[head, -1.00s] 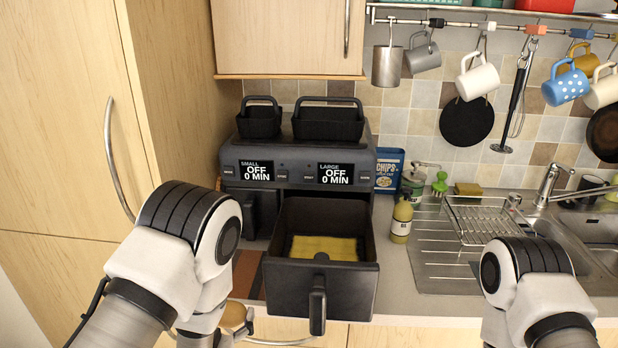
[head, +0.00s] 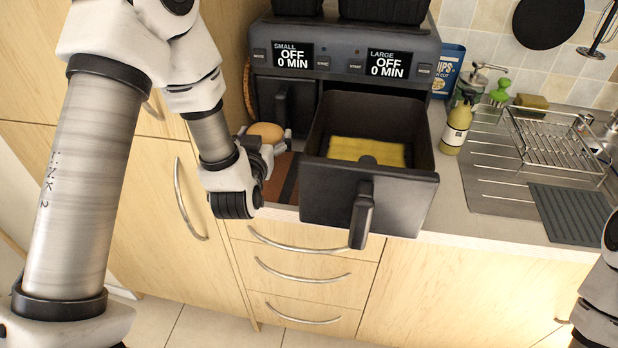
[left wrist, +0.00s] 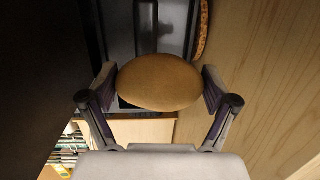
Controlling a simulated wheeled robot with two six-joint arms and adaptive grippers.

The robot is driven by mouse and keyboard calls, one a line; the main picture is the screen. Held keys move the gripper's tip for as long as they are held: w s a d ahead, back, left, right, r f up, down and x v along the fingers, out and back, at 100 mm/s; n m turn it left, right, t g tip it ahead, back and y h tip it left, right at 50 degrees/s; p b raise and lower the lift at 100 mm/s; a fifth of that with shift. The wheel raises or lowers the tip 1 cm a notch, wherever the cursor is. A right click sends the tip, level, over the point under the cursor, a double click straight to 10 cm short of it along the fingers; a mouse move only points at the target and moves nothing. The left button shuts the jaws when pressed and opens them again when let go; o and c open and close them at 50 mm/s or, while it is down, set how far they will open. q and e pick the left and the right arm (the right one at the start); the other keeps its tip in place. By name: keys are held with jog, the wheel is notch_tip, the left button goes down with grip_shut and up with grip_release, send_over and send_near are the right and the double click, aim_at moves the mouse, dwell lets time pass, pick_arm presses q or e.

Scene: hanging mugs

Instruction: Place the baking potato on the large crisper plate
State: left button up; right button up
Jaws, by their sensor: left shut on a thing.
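The brown oval baking potato (head: 265,132) is between the fingers of my left gripper (head: 268,142), just left of the open large drawer. In the left wrist view the potato (left wrist: 160,82) sits between both fingertips of the gripper (left wrist: 158,88), which is shut on it. The yellow crisper plate (head: 366,150) lies flat in the bottom of the large drawer (head: 368,190). The drawer's front wall and handle hide part of the plate's near side.
The air fryer (head: 345,60) stands behind the drawer, both displays reading OFF. The small drawer (head: 290,110) is shut behind my left gripper. A yellow bottle (head: 456,128) and a dish rack (head: 552,140) are to the right. The space above the open drawer is clear.

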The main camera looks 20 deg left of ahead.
pick_arm(q)
notch_tip(320, 180, down, 10)
jog(key=shift+w+r+p, duration=0.1)
jog(key=shift+r+p, duration=0.15)
jog(key=shift+p, duration=0.05)
jog(key=shift+f, duration=0.1)
jog(key=o, duration=1)
jog(key=shift+c, duration=0.2)
jog(key=shift+o, duration=0.3)
